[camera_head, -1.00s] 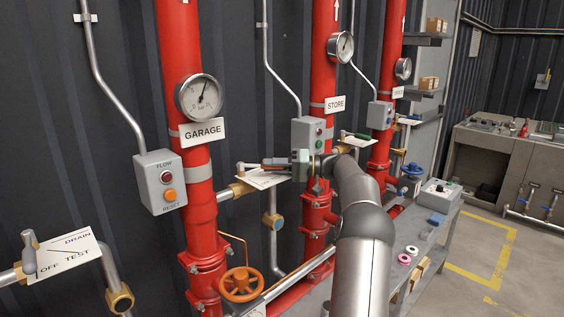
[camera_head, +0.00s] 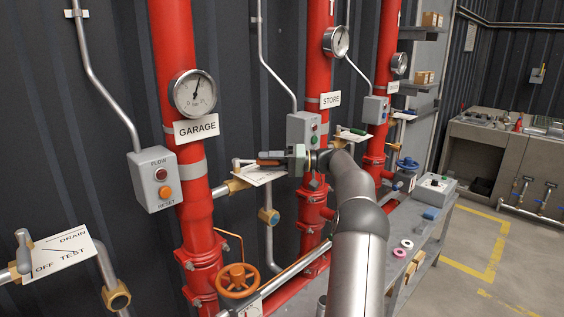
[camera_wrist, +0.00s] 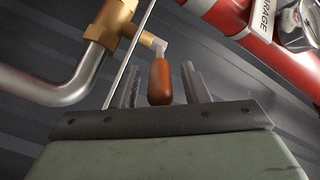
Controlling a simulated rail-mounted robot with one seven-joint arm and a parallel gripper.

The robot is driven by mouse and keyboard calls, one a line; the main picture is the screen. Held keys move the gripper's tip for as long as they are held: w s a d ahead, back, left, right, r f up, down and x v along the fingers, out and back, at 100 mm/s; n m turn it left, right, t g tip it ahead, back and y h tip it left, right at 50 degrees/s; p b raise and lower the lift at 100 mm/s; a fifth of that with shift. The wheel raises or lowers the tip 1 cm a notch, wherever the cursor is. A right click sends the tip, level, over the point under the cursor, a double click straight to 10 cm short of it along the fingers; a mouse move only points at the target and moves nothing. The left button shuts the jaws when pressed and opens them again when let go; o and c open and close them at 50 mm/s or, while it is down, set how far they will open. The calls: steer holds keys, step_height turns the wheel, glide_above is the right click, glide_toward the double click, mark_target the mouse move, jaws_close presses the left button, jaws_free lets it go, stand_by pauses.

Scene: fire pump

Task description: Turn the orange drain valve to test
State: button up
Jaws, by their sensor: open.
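The drain valve has an orange-brown grip (camera_wrist: 160,82) on a grey lever and a brass body (camera_wrist: 110,22) in the wrist view. In the head view its brass fitting (camera_head: 237,185) sits to the right of the GARAGE pipe, beside a white label plate (camera_head: 258,175), whose text is too small to read. My gripper (camera_wrist: 161,72) is open, with one finger on each side of the grip and visible gaps. In the head view my gripper (camera_head: 269,158) reaches left over the plate, and its fingers partly hide the grip.
The red GARAGE pipe (camera_head: 180,90) and STORE pipe (camera_head: 317,65) stand close on either side. A grey FLOW/RESET box (camera_head: 155,180), an orange handwheel (camera_head: 238,281) and a DRAIN OFF/TEST plate (camera_head: 62,252) are to the left. A bench (camera_head: 425,255) stands at right.

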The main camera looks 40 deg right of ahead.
steer(key=p+v, duration=0.2)
steer(key=v, duration=1.5)
steer(key=shift+s+d, duration=0.1)
